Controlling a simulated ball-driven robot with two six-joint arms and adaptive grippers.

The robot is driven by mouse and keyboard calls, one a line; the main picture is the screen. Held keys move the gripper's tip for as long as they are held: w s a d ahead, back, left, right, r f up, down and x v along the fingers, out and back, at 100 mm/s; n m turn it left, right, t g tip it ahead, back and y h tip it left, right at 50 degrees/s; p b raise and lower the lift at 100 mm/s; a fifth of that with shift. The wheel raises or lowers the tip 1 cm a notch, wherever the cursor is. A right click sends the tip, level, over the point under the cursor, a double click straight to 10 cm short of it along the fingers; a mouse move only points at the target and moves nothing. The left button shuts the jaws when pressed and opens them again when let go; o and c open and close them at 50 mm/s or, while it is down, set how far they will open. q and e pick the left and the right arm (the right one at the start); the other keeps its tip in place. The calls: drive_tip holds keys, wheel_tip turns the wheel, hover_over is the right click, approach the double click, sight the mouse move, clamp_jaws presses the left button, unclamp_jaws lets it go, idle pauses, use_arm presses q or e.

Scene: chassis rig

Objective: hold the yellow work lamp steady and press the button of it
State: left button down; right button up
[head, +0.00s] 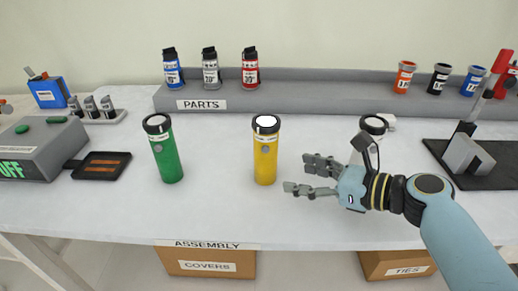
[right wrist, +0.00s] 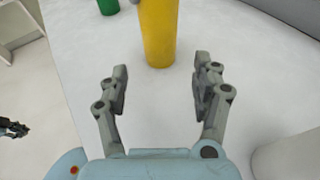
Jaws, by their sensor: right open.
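The yellow work lamp (head: 265,160) stands upright on the table, left of my right gripper. It has a white top with a dark rim, and a round grey button (head: 265,150) on its front. In the right wrist view, the lower part of the yellow lamp (right wrist: 159,35) is ahead of the fingertips; its top is cut off. My right gripper (head: 304,176) is open and empty, its fingers pointing at the lamp with a gap between. It also shows open in the right wrist view (right wrist: 160,85).
A green lamp (head: 167,155) stands left of the yellow one. A white lamp (head: 374,124) is partly hidden behind my right gripper. A grey parts ledge (head: 320,95) with several small canisters runs along the back. A black tray (head: 98,166) lies at the left. The table between lamp and gripper is clear.

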sight(275, 171)
drive_tip(key=b+x, duration=0.1)
drive_tip(key=x, duration=0.2)
drive_tip(key=b+x, duration=0.1)
drive_tip(key=shift+w+a+f+b, duration=0.1)
drive_tip(key=shift+f+b, duration=0.25)
drive_tip(key=x, duration=0.3)
drive_tip(key=shift+r, duration=0.15)
use_arm(q)
drive_tip(key=shift+s+d+f+b, duration=0.1)
drive_tip(key=shift+s+f+b, duration=0.1)
drive_tip(key=shift+f, duration=0.8)
drive_tip(key=shift+s+d+f+b, duration=0.1)
drive_tip(key=shift+f+b, duration=0.1)
drive_tip(key=shift+f, duration=0.8)
use_arm(e)
drive_tip(key=shift+w+a, duration=0.4)
drive_tip(key=shift+a, duration=0.15)
drive_tip(key=c, duration=0.8)
drive_tip(key=shift+f, duration=0.2)
